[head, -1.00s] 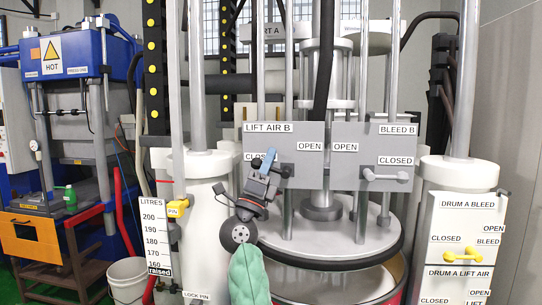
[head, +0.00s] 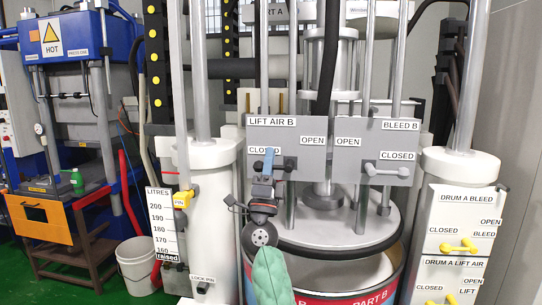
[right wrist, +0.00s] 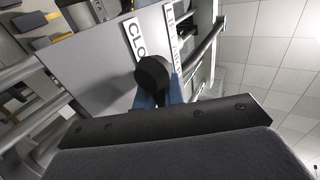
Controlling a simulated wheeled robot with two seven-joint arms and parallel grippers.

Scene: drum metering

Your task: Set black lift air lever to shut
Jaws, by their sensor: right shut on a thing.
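The black lift air lever (head: 258,165) is on the front of the grey LIFT AIR B panel (head: 308,162), just below its CLOSED label and left of OPEN. It lies roughly level, partly hidden by my gripper. My right gripper (head: 268,161) comes up from below, its blue fingers shut on the lever. In the right wrist view, the lever's round black end (right wrist: 153,75) shows between the blue fingers, beside the CLOSED label. My left gripper is not in view.
The grey BLEED B lever (head: 387,169) is on the adjoining panel to the right. Yellow levers (head: 455,246) are on the white drum A box. Vertical rods stand close behind the panels.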

